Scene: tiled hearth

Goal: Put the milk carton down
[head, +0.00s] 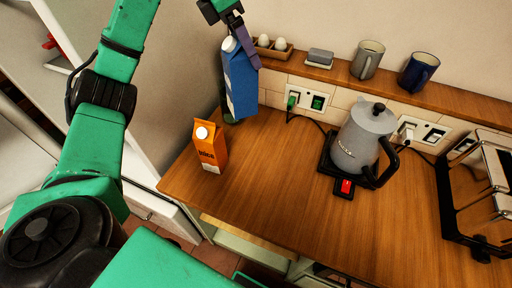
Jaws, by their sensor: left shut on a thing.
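The milk carton (240,85) is blue and white with a white cap, at the back left of the wooden counter (265,185). My left gripper (249,54) reaches down from the top and is shut on the carton's upper part. The carton is slightly tilted in the picture. I cannot tell whether its base touches the counter. My right gripper is not in view.
An orange juice carton (210,148) stands front left of the milk carton. The shelf (440,93) holds eggs (281,43) and mugs (367,60). The middle counter is clear.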

